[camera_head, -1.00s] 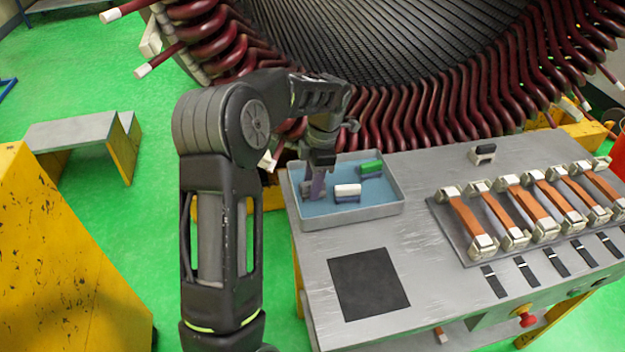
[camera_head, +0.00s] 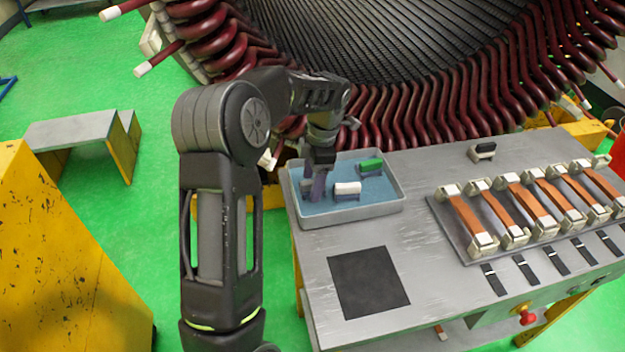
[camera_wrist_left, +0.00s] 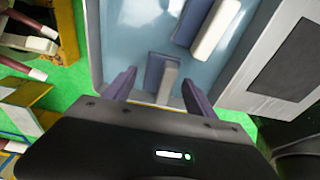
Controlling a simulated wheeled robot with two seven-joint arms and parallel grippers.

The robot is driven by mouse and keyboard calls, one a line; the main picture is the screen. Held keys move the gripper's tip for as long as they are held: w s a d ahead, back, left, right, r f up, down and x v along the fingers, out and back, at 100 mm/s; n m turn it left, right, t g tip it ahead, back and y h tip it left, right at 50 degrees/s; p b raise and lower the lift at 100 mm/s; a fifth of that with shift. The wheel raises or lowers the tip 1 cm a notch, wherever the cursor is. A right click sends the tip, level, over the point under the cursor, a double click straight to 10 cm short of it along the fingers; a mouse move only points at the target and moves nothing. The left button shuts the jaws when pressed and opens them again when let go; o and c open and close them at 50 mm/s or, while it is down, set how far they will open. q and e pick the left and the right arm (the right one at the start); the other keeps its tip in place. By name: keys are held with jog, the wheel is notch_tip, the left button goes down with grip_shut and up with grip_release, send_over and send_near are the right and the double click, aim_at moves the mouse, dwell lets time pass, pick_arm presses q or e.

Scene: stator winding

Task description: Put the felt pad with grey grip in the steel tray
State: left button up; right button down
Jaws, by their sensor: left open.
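The steel tray (camera_head: 372,211), with a blue floor, stands at the left end of the bench. The felt pad with grey grip (camera_wrist_left: 169,80) is inside the tray, upright near its left end; in the head view my gripper partly hides it. My left gripper (camera_head: 315,196) is low in the tray. In the left wrist view, its two purple-grey fingers (camera_wrist_left: 160,88) stand apart on either side of the grey grip, with gaps visible. My right gripper is in neither view.
Pads with a white grip (camera_head: 347,188) and a green grip (camera_head: 370,166) also sit in the tray. A dark mat (camera_head: 369,283) lies in front; a copper-strip fixture (camera_head: 486,222) is right. The stator (camera_head: 440,110) rises behind.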

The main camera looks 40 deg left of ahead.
pick_arm(q)
jog(key=r, duration=0.5)
jog(key=shift+w+d+r+b, duration=0.25)
jog(key=shift+w+d+b, duration=0.05)
jog(key=shift+w+b, duration=0.1)
notch_tip(320, 180, up, 6)
jog(key=p, duration=0.4)
jog(key=shift+w+d+r, duration=0.2)
jog(key=shift+w+d, duration=0.05)
jog(key=shift+w, duration=0.05)
